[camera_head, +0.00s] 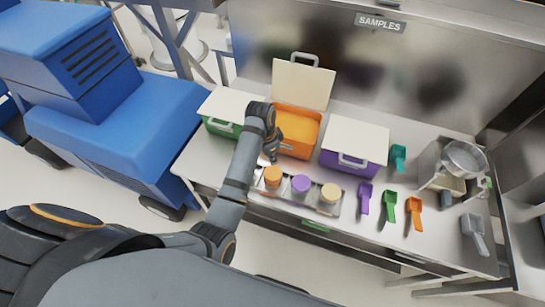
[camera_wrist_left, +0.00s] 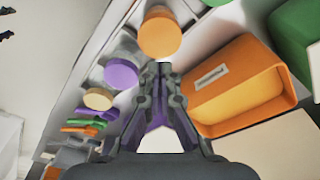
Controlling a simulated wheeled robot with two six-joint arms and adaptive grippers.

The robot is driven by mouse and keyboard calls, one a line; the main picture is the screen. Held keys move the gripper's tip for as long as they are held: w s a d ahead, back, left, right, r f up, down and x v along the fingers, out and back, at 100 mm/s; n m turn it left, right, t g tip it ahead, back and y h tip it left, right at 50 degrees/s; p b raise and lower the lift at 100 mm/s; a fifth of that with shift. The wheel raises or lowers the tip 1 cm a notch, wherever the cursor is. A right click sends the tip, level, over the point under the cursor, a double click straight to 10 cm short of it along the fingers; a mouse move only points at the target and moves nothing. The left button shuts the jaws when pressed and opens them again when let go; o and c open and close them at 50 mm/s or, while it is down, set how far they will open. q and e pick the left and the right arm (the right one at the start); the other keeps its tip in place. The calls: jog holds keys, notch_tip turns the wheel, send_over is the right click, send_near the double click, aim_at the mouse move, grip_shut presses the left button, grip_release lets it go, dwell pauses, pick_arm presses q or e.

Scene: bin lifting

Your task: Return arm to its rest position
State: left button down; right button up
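My left gripper (camera_head: 271,153) is beside the front left of the open orange bin (camera_head: 296,145), above the bench and behind the orange-lidded jar. In the left wrist view its fingertips (camera_wrist_left: 162,68) come together with nothing visible between them. The orange bin also shows in that view, right of the fingers (camera_wrist_left: 238,92); its cream lid (camera_head: 301,86) stands raised in the head view. My left arm partly hides the green bin (camera_head: 222,127), whose lid is down. My right gripper is in neither view.
A purple bin (camera_head: 352,165) with its lid down stands at right. Orange (camera_head: 272,175), purple (camera_head: 301,184) and cream (camera_head: 331,193) lidded jars stand in a tray in front. Several coloured scoops and a metal pot (camera_head: 463,159) occupy the right side. Blue equipment (camera_head: 150,125) stands left.

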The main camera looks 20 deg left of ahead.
pick_arm(q)
jog(key=s+a+r+n+t+y, duration=0.1)
jog(key=s+a+n, duration=0.35)
jog(key=s, duration=0.55)
jog(key=s+a+r+n+t+y, duration=0.15)
jog(key=s+a+n, duration=0.3)
jog(key=s, duration=0.45)
notch_tip(320, 180, down, 30)
jog(key=s+a+g+b, duration=0.1)
jog(key=a+b, duration=0.2)
jog(key=b, duration=0.4)
jog(key=s+f+b, duration=0.3)
jog(key=s+f, duration=0.7)
jog(key=f, duration=0.3)
jog(key=s+f+g+b, duration=0.1)
jog(key=s+f+b, duration=0.2)
jog(key=s+f, duration=0.7)
notch_tip(320, 180, down, 3)
jog(key=shift+a+r, duration=0.1)
jog(key=shift+a, duration=0.35)
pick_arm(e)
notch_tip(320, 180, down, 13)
pick_arm(q)
jog(key=shift+g, duration=0.25)
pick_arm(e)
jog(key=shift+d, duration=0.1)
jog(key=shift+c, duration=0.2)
